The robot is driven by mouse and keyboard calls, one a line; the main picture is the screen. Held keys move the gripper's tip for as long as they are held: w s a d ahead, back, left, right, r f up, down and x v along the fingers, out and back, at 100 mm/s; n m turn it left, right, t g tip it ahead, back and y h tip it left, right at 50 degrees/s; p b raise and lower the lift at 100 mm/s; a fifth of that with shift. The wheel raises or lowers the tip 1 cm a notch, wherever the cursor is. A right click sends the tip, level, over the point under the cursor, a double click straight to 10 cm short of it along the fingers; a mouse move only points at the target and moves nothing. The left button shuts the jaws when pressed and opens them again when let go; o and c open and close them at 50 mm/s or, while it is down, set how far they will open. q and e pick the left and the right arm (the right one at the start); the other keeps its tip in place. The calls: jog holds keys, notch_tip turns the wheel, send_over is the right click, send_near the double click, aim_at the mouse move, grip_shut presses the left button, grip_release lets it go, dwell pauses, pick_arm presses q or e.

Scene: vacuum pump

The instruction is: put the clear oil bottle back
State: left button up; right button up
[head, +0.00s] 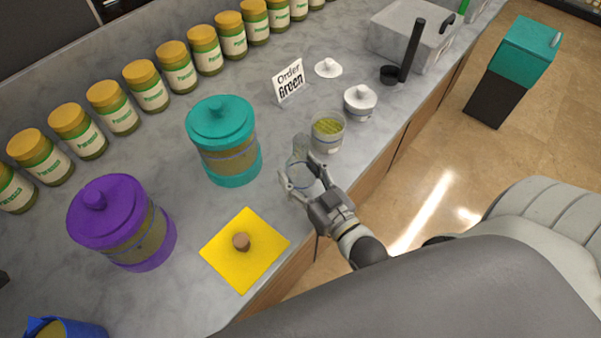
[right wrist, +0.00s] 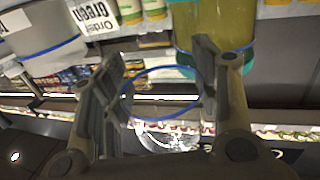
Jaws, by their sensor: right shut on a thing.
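The clear oil bottle (head: 300,161) is see-through glass with a blue ring. My right gripper (head: 303,187) is shut on it, at the counter's front edge beside the glass jar with green contents (head: 327,134). The bottle's blue ring also shows between the fingers in the right wrist view (right wrist: 163,70); its clear glass is hard to make out. I cannot tell whether the bottle touches the counter. A yellow mat (head: 222,249) lies at the front left of the gripper with a brown cork (head: 241,241) on it. My left gripper is not in view.
A teal-lidded jar (head: 225,143) and a purple-lidded jar (head: 120,222) stand left. A white lidded pot (head: 360,103), a white lid (head: 328,68) and an order sign (head: 289,82) are behind. Several yellow-capped jars line the back. The counter between mat and jars is free.

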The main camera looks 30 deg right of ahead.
jog(key=shift+f, duration=0.25)
jog(key=shift+f, duration=0.1)
jog(key=o, duration=1.2)
jog(key=shift+s, duration=0.3)
jog(key=shift+s+d+b, duration=0.25)
jog(key=shift+s+b, duration=0.25)
jog(key=shift+s, duration=1.4)
jog(key=shift+s+d+b, duration=0.25)
jog(key=shift+s+b, duration=0.2)
jog(key=shift+s, duration=1.45)
jog(key=shift+s+d+b, duration=0.25)
jog(key=shift+s+b, duration=0.25)
jog(key=shift+s, duration=1.4)
